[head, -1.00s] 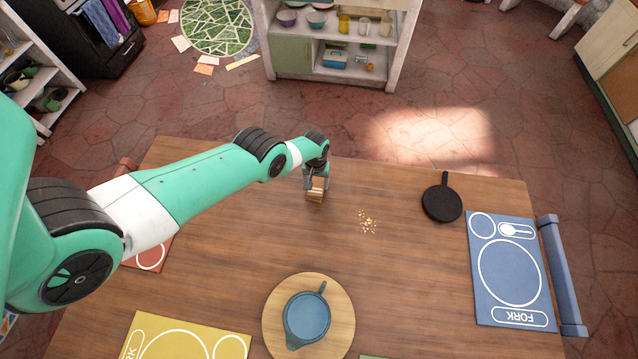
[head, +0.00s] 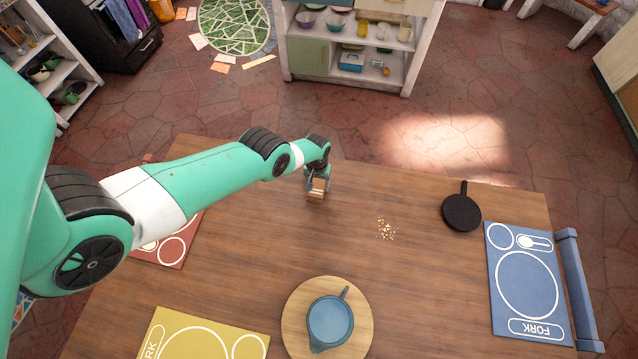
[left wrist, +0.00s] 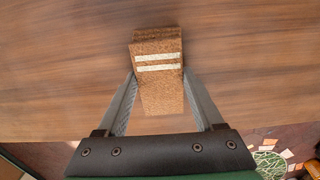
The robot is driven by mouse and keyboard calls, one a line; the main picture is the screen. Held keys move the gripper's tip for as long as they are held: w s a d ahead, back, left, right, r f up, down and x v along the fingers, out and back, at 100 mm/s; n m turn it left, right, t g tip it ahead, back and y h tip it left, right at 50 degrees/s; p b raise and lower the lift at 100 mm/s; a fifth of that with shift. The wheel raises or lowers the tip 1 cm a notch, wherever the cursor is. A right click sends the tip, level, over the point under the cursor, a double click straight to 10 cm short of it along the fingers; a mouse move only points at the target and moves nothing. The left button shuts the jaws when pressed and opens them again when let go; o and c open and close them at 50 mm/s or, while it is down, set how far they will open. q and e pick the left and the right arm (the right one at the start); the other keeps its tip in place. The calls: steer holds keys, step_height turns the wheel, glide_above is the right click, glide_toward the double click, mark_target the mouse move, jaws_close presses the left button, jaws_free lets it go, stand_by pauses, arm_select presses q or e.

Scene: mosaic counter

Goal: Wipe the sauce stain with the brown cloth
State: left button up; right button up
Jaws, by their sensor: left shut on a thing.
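My left gripper (head: 317,184) is over the far part of the wooden table (head: 260,230). It is shut on the brown cloth (head: 316,194), which is folded and has pale stripes. In the left wrist view the cloth (left wrist: 158,75) sits between the two fingers of the left gripper (left wrist: 159,92), with the table behind it. Whether the cloth touches the table is hard to tell. A patch of pale, crumb-like bits (head: 386,229) lies on the table to the right of the cloth, apart from it. I see no clear sauce stain. My right gripper is not in view.
A black pan (head: 461,212) lies at the far right of the table. A blue jug (head: 329,322) stands on a round board (head: 296,322) at the near middle. Blue (head: 505,270), yellow (head: 172,319) and red (head: 180,249) placemats lie around. The table between cloth and crumbs is clear.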

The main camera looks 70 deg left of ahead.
arm_select(q)
steer(key=r, duration=0.1)
steer(key=r+p, duration=0.2)
steer(key=shift+w+r, duration=0.3)
steer(key=shift+s+r+p, duration=0.15)
steer(key=shift+r+p, duration=0.55)
steer(key=shift+p, duration=0.25)
step_height(320, 180, up, 3)
steer(key=p, duration=0.3)
steer(key=shift+a, duration=0.1)
